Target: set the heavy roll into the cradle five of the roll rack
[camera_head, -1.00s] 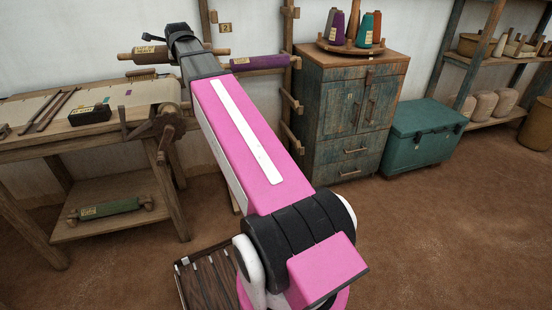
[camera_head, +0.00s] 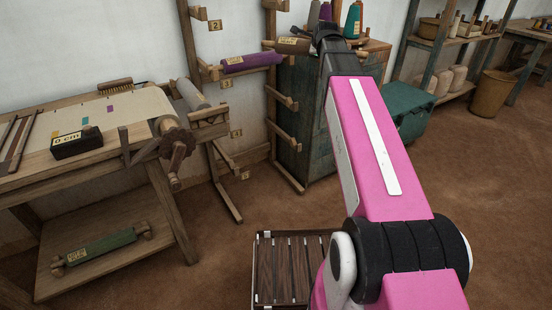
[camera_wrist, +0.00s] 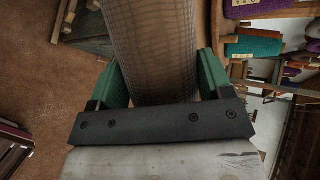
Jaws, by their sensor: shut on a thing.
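The heavy roll (camera_head: 293,46) is brown with a yellow label, up in front of the cabinet top in the head view. My gripper (camera_head: 322,40) is shut on it. In the wrist view, green fingers flank the roll's meshed grey-brown body (camera_wrist: 150,45); its ends are out of that view. The roll rack (camera_head: 189,45) has two wooden posts with paired arms and number plates. A low plate (camera_head: 244,175) is too small to read surely; the low arms near it look empty. A purple roll (camera_head: 250,63) lies in a higher cradle, left of the heavy roll.
The loom bench (camera_head: 90,155) stands left, with a black box (camera_head: 77,144) on top and a green roll (camera_head: 100,245) on its shelf. A grey roll (camera_head: 190,94) lies near the rack's left post. The cabinet (camera_head: 305,110) is close behind the rack.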

